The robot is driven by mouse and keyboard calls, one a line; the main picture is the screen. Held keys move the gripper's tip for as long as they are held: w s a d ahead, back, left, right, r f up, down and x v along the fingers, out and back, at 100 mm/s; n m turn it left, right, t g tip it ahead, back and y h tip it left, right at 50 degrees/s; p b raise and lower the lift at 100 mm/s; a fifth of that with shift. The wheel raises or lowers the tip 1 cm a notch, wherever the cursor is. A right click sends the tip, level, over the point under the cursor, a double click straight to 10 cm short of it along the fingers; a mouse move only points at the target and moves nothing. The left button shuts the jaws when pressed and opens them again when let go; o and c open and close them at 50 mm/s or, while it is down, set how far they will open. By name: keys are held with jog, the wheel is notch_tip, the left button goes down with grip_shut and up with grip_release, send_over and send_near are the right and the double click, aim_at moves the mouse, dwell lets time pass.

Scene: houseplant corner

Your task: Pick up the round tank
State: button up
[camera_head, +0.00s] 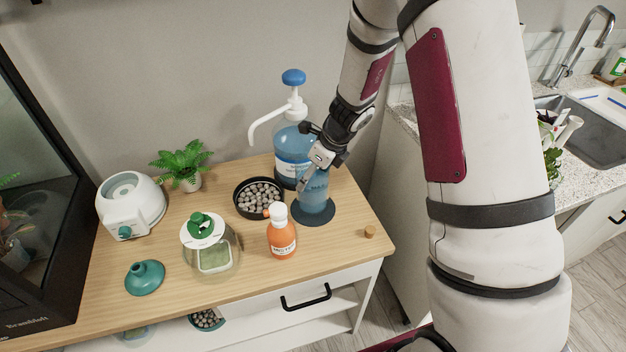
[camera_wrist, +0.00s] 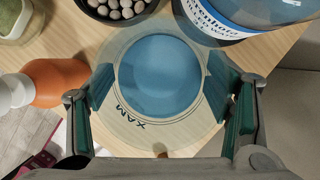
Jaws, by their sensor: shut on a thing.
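The round tank (camera_head: 314,193) is a clear vessel with blue liquid, at the right of the wooden cabinet top. It looks upright over a dark round patch (camera_head: 327,219); I cannot tell whether its base touches it. In the wrist view I look down on the tank (camera_wrist: 160,75), with its pale rim and the marking "MAX". My gripper (camera_head: 318,162) is at its upper part, with the fingers on opposite sides of it. In the wrist view my gripper (camera_wrist: 159,92) is shut on the tank. The fingers hide parts of its sides.
A large blue pump bottle (camera_head: 291,142) stands close behind the tank. A black dish of pebbles (camera_head: 236,203) and an orange bottle (camera_head: 281,239) stand to its left. A small cork-like piece (camera_head: 370,232) lies near the right edge. A glass jar (camera_head: 228,265) stands further left.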

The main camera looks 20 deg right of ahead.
jog(key=s+a+r, duration=0.2)
jog(key=s, duration=1.4)
jog(key=shift+r+b, duration=0.3)
jog(key=shift+r, duration=0.05)
